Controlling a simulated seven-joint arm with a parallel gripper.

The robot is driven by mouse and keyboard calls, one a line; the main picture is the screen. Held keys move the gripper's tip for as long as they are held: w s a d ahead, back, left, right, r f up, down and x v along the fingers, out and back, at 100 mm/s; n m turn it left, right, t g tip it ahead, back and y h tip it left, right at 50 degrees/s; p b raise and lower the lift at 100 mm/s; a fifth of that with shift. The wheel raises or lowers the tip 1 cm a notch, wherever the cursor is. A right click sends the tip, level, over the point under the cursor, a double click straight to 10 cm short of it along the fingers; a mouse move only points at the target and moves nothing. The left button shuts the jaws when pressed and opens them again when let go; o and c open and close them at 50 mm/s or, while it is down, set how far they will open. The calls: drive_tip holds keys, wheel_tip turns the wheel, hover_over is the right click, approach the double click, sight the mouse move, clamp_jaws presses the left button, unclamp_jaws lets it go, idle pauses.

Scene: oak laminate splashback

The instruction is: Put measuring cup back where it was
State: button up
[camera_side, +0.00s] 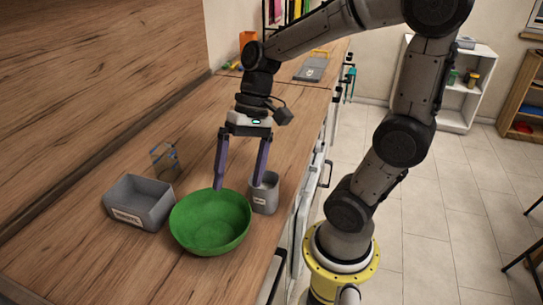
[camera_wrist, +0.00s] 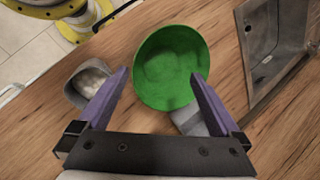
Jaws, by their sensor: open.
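A clear measuring cup (camera_side: 165,160) with bluish marks stands on the wooden counter near the splashback, behind the grey bin. I cannot make it out with certainty in the wrist view. My gripper (camera_side: 240,186) points down with its two purple fingers spread, above the counter between the green bowl and the grey canister. Nothing shows between the fingers. It also shows open in the wrist view (camera_wrist: 160,75). The green bowl (camera_side: 210,222) is upright and looks empty; it also shows in the wrist view (camera_wrist: 172,65).
A grey labelled bin (camera_side: 138,212) stands left of the bowl. A grey canister (camera_side: 264,194) stands near the counter's front edge; pale contents show in the wrist view (camera_wrist: 92,80). A grey board (camera_side: 311,69) lies at the far end. Counter (camera_side: 200,125) behind the gripper is clear.

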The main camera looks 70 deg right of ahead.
drive_tip(key=s+d+r+n+t+h, duration=0.3)
drive_tip(key=s+n+t+h, duration=0.1)
drive_tip(key=n, duration=0.3)
drive_tip(key=shift+s+r+t+h, duration=0.15)
drive_tip(key=shift+s+t+h, duration=0.3)
drive_tip(key=shift+s, duration=0.35)
